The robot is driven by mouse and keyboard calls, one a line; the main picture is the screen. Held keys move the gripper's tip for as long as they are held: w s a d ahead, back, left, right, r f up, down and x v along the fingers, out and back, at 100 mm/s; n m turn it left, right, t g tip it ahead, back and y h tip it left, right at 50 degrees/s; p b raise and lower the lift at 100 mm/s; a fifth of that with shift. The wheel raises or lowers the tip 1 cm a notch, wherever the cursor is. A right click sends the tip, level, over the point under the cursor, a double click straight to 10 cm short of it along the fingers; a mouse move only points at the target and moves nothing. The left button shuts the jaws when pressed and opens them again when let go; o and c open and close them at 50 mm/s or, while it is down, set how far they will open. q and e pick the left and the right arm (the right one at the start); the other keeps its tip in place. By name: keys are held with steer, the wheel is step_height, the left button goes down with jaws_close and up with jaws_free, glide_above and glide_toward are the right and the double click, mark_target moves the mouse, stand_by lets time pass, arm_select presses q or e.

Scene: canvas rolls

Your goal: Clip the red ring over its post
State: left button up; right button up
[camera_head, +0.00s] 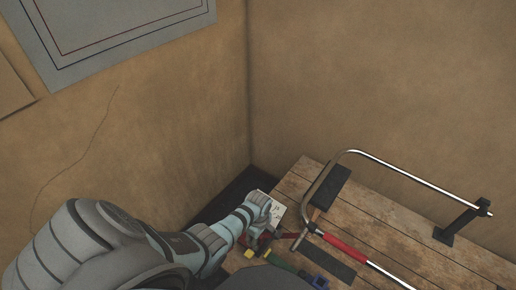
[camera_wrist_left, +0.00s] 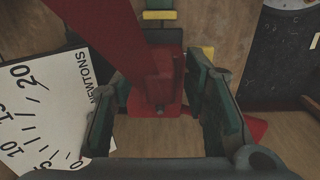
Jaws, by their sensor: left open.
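My left gripper (camera_wrist_left: 160,115) is open in the left wrist view. Its two dark green fingers stand on either side of a red part (camera_wrist_left: 165,75) with a short upright piece on it. A wide red bar (camera_wrist_left: 112,35) slants from the top left down to this part. In the head view my left gripper (camera_head: 268,234) is low over the near left of the wooden bench, by small dark red parts. I cannot tell which red piece is the ring or which is its post. Nothing is clearly gripped. My right gripper is not in view.
A white NEWTONS dial (camera_wrist_left: 45,110) lies left of the fingers. A bent metal tube with a red sleeve (camera_head: 343,246) crosses the wooden bench (camera_head: 385,222) and reaches a black stand (camera_head: 462,222). Black blocks (camera_head: 331,186) lie nearby. Walls close the back.

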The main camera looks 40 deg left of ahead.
arm_select(q)
step_height(320, 180, up, 12)
steer(key=shift+r, duration=0.1)
stand_by(1.0)
